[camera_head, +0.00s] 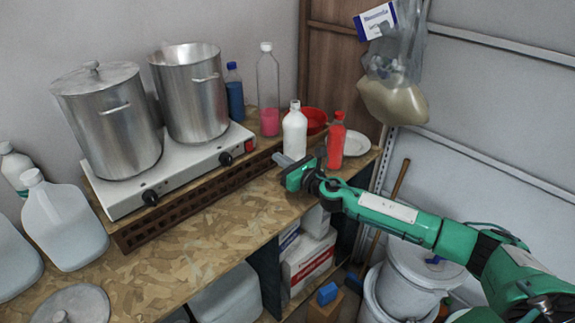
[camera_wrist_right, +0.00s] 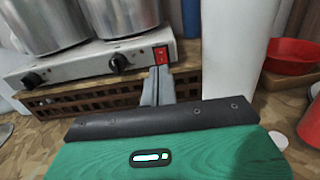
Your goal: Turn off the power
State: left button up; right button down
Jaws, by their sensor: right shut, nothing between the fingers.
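The white two-burner hot plate (camera_head: 120,202) stands on the workbench under two steel pots. Its red power switch (camera_head: 249,145) is at the right end of its front face, beside a black knob. The switch also shows in the right wrist view (camera_wrist_right: 161,55), just beyond the fingertips. My right gripper (camera_head: 280,159) is shut and empty, in front of the switch and slightly right of it. In the right wrist view its closed fingers (camera_wrist_right: 160,75) overlap the switch's lower edge; I cannot tell if they touch. My left gripper is not in view.
A white bottle (camera_head: 294,135) stands close beside my right gripper, with a red bottle (camera_head: 336,142) and red bowl (camera_head: 314,122) nearby. A slotted wooden rack (camera_head: 190,200) supports the hot plate. The bench front is mostly clear.

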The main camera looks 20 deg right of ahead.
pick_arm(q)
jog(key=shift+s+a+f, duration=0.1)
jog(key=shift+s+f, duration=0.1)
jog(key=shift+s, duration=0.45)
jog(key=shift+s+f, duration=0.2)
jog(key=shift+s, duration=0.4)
pick_arm(e)
jog(key=v, duration=0.2)
jog(key=shift+s+d+r, duration=0.1)
jog(key=shift+s+r, duration=0.05)
jog(key=shift+s, duration=0.1)
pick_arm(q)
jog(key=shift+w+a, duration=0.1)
